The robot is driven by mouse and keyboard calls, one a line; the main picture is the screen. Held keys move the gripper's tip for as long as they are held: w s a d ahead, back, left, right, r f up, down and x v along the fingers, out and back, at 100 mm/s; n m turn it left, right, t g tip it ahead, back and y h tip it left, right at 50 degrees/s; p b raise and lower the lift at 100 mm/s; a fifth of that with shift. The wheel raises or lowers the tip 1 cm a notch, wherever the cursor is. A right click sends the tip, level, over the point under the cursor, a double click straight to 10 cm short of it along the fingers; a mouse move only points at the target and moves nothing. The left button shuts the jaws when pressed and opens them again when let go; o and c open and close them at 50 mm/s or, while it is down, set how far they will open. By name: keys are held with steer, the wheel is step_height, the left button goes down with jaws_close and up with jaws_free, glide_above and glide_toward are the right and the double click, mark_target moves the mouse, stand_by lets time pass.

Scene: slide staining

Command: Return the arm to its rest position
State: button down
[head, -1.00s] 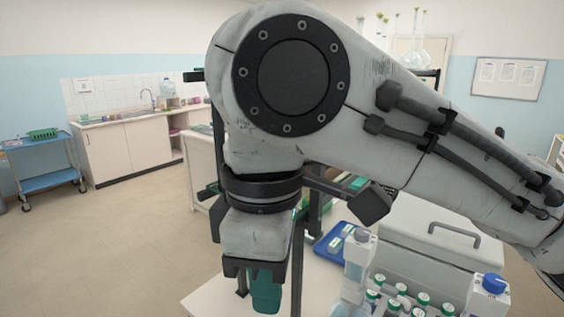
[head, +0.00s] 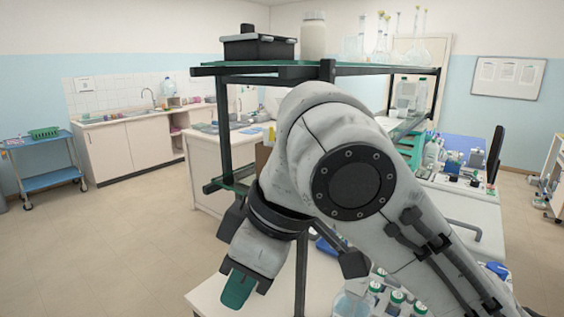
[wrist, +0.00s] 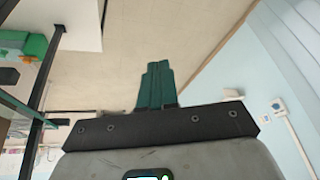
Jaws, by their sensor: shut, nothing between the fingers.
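My gripper (head: 238,291) has green fingers. In the head view it hangs low at the left end of my bent arm, tilted down and to the left, beside the shelf's front post and over the left edge of the bench. In the wrist view my gripper (wrist: 156,72) shows its green fingers pressed together, with nothing between them. Behind them lie only floor and wall. My arm covers the middle of the head view and hides part of the bench and shelf.
A dark-framed shelf (head: 370,69) holding a black box (head: 259,47), a white jar (head: 314,36) and flasks stands close behind my arm. Bottles with green caps (head: 394,300) stand on the bench below. Open floor (head: 100,245) lies at the left.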

steer(key=w+d+f+m+t+y+b, duration=0.1)
steer(key=w+d+f+m+y, duration=0.15)
steer(key=f, duration=0.45)
steer(key=w+d+f+m+t+y+b, duration=0.1)
steer(key=d+f+m, duration=0.1)
steer(key=f+m, duration=0.35)
steer(key=s+d+f+m+t+h, duration=0.15)
steer(key=d+f, duration=0.25)
steer(key=f, duration=0.4)
steer(key=s+d+f+m, duration=0.25)
steer(key=d+f, duration=0.25)
steer(key=f, duration=0.3)
steer(key=s+d+f+m+g+h+b, duration=0.1)
steer(key=s+d+f+m+h, duration=0.1)
steer(key=s+d+f, duration=0.6)
steer(key=s+d+f+m+g+h+b, duration=0.1)
steer(key=s+d+f+m+g+h, duration=0.1)
steer(key=s+d+f+h, duration=0.3)
steer(key=s+d+f, duration=0.4)
steer(key=s+d, duration=0.2)
steer(key=s, duration=0.3)
steer(key=shift+s, duration=0.25)
steer(key=c, duration=1.8)
jaws_free()
